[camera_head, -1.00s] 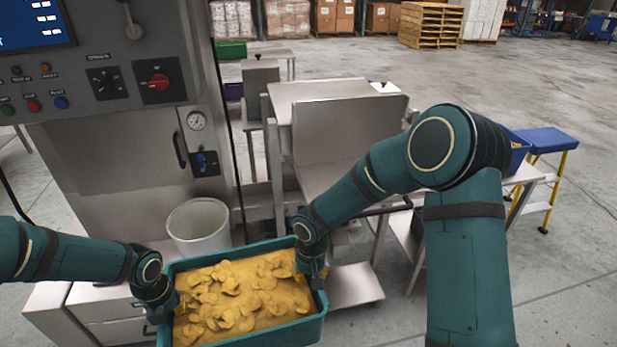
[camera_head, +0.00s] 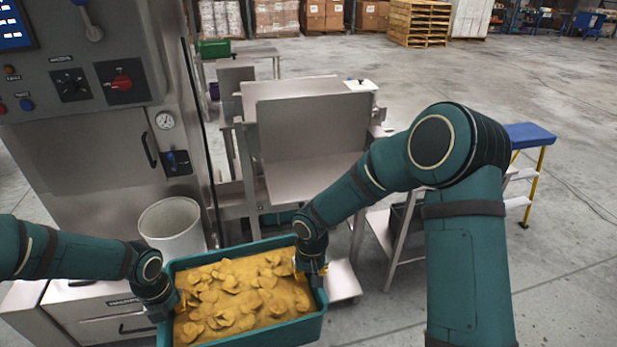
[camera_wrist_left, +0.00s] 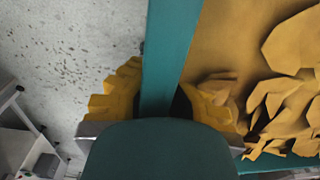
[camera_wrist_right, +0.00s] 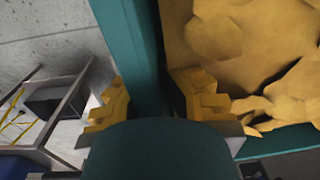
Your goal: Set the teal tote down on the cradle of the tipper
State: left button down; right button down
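The teal tote (camera_head: 262,334), full of yellow-orange chips, hangs in front of me between my two grippers. My left gripper (camera_head: 163,308) is shut on the tote's left wall. In the left wrist view its yellow finger pads (camera_wrist_left: 165,100) sit on both sides of the wall. My right gripper (camera_head: 312,272) is shut on the right wall, and the right wrist view shows its pads (camera_wrist_right: 155,102) on either side too. The tipper, as it appears, is the steel frame with an L-shaped metal cradle (camera_head: 308,180) ahead, beyond the tote. The cradle looks empty.
A steel control cabinet (camera_head: 95,160) stands at the left. A pale bin (camera_head: 172,228) stands just beyond the tote's left corner. A blue-topped step stool (camera_head: 530,135) is at the right. Open concrete floor (camera_head: 480,85) lies beyond and to the right.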

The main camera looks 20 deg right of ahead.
aim_at(324, 176)
jog(key=k+l, duration=0.1)
jog(key=l, duration=0.35)
jog(key=k+l+z, duration=0.1)
jog(key=l, duration=0.35)
jog(key=k+l, duration=0.15)
jog(key=l, duration=0.3)
